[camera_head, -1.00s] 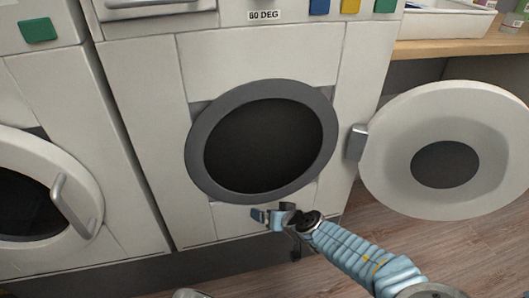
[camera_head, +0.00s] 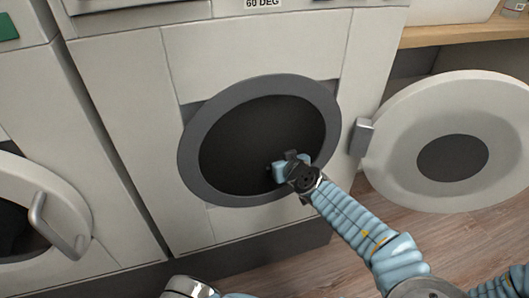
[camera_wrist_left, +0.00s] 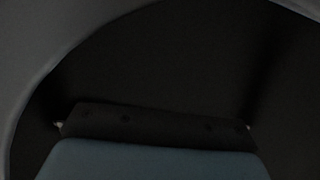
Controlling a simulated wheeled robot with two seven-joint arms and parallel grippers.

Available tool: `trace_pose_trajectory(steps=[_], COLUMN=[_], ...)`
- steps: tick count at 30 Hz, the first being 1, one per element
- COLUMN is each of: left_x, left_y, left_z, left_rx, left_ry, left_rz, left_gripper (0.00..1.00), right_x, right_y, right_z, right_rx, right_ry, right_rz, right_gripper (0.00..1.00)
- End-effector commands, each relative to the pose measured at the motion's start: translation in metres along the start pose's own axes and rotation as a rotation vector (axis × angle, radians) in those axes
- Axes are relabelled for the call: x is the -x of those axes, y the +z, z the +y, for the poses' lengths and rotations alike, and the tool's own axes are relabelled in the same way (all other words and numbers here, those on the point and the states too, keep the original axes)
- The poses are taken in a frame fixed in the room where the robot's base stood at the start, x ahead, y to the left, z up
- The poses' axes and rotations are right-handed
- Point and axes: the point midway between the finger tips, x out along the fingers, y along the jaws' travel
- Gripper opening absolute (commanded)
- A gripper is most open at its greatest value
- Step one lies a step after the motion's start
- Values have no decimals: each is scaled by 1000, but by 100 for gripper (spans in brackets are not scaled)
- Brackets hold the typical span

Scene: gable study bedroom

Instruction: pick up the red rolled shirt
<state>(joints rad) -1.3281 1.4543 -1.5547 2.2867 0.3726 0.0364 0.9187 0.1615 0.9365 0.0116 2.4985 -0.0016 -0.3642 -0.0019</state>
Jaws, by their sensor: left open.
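No red rolled shirt shows in any view. The open washing machine (camera_head: 268,45) has a round grey-rimmed opening with a very dark drum (camera_head: 245,140), and its contents cannot be made out. My left gripper (camera_head: 278,171) is at the lower right of that opening, in front of or just inside the dark drum. It is open, with nothing visible in it. In the left wrist view, the gripper (camera_wrist_left: 153,118) shows dimly at the bottom against the drum's dark interior (camera_wrist_left: 170,60). The grey rim (camera_wrist_left: 30,60) curves along the left and upper right. My right gripper is not in view.
The white round door (camera_head: 400,150) stands swung open to the right on its hinge (camera_head: 361,138). Another machine with a door handle (camera_head: 50,222) is at the left. A wooden counter (camera_head: 460,35) is at the upper right. Wooden floor (camera_head: 340,230) shows below.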

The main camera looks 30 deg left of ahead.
Motion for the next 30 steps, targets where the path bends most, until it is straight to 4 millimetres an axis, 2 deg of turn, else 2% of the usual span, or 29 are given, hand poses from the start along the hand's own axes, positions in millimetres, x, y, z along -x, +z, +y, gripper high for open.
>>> trace_pose_trajectory(steps=[5, 12, 21, 30], left_x=[-16, -52, -58, -58], left_y=[-1, -3, -3, -3], left_z=[-2, -5, -4, -5], left_rx=[0, -2, -1, -1], left_ry=[-1, -1, 1, 1], left_rz=[-2, -1, 0, 0], left_gripper=[96, 96, 96, 50], right_x=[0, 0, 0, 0], right_y=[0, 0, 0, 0], right_z=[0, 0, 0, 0], right_rx=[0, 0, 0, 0], right_ry=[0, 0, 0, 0], right_rz=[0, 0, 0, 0], right_gripper=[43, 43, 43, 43])
